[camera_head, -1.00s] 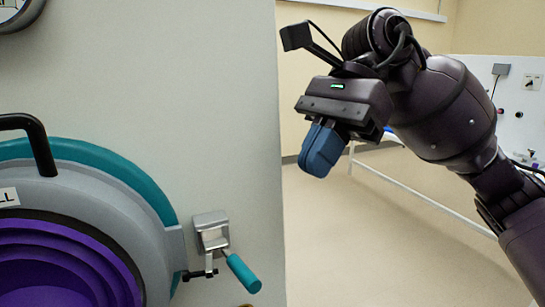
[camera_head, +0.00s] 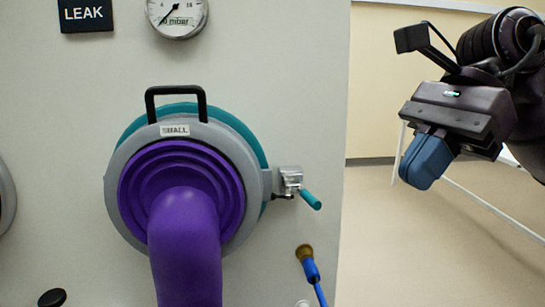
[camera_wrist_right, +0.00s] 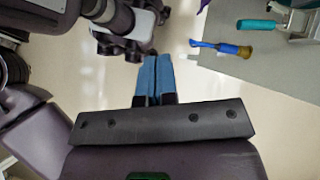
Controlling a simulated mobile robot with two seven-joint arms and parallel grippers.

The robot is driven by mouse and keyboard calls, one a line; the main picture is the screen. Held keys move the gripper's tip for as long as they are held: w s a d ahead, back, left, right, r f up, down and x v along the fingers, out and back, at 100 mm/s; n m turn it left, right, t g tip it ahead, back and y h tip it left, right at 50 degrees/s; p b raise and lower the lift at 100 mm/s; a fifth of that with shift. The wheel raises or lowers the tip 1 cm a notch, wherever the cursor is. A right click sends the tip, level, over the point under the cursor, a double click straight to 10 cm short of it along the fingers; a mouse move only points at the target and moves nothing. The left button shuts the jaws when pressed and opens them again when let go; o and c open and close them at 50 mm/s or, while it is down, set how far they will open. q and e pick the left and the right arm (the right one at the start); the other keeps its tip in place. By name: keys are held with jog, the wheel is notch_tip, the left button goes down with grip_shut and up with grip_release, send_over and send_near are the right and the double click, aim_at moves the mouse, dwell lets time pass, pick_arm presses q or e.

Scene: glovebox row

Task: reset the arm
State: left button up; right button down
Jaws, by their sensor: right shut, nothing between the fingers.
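My right gripper (camera_head: 425,162) is at the right of the head view, in the air beside the glovebox's right edge. Its blue fingers are shut with nothing between them, and they point down and to the left. In the right wrist view the fingers (camera_wrist_right: 153,75) lie side by side above the floor, apart from the glovebox panel. My left gripper is not in view.
The pale glovebox panel (camera_head: 300,60) carries a round port with a purple glove (camera_head: 185,240), a black handle (camera_head: 176,92), a teal-handled clamp (camera_head: 310,199), a gauge (camera_head: 177,15) and a blue hose fitting (camera_head: 309,268). Open floor (camera_head: 430,250) lies to the right.

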jog(key=w+a+r+m+g+y, duration=0.25)
jog(key=a+r+m+y, duration=0.35)
jog(key=r+y, duration=0.6)
jog(key=w+d+f+m+t+y, duration=0.1)
jog(key=w+d+f+m+t, duration=0.2)
jog(key=w+f+m+t, duration=0.55)
jog(key=w+d+f+m+t+y, duration=0.1)
jog(key=w+d+m+t+y, duration=0.3)
jog(key=m+t, duration=0.85)
jog(key=w+d+f+m+t+h, duration=0.2)
jog(key=d+f+m+h, duration=0.1)
jog(key=f+m+h, duration=0.9)
jog(key=w+d+f+m+t+h, duration=0.1)
jog(key=d+f+m+t+h, duration=0.15)
jog(key=f+m+h, duration=1)
jog(key=s+d+f+m+g+y, duration=0.1)
jog(key=s+d+f+g, duration=0.15)
jog(key=f, duration=0.65)
jog(key=s+d+f+g+y, duration=0.1)
jog(key=s+f+y, duration=0.15)
jog(key=f, duration=0.55)
jog(key=s+d+f+m+g+h, duration=0.1)
jog(key=s+f+m+g, duration=0.1)
jog(key=s+f, duration=0.7)
jog(key=s+f+m+g+h, duration=0.2)
jog(key=s+f, duration=0.7)
jog(key=s, duration=0.5)
jog(key=shift+d+m+g+h, duration=0.3)
jog(key=shift+d+m+g, duration=0.15)
jog(key=shift+g, duration=0.2)
